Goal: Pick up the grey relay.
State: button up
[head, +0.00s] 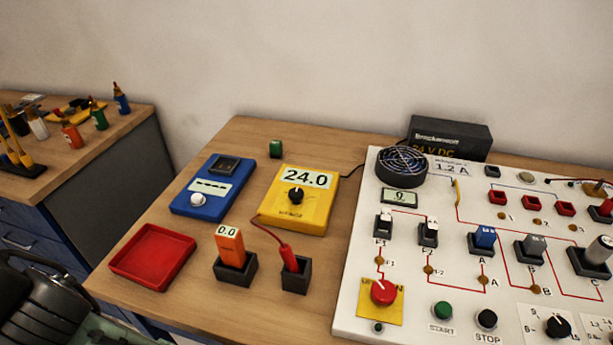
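The white panel (408,270) fills the right side of the head view. A grey relay (534,244) stands in a dark socket at the spot marked B on it. A blue relay (485,235) is in the socket to its left, marked A. A paler grey-white piece (599,250) sits in a larger dark socket at the right edge, near the mark C. No fingertips of my gripper show. Dark parts at the lower left look like my own arm, and nothing is seen held there.
Left of the panel on the wooden table (180,305) are a red tray (152,255), a blue tester (214,187), a yellow meter (296,200), an orange indicator (230,245) and a red probe (289,259) in a black holder. A black power supply (450,138) stands behind the panel.

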aim_at(534, 244)
jog(key=k+l+z, duration=0.15)
jog(key=l, duration=0.15)
jog(key=k+l+z, duration=0.1)
jog(key=l, duration=0.2)
jog(key=k+l+z, duration=0.15)
jog(key=l, duration=0.2)
jog(key=k+l+z, duration=0.1)
jog(key=l, duration=0.25)
jog(key=k, duration=0.05)
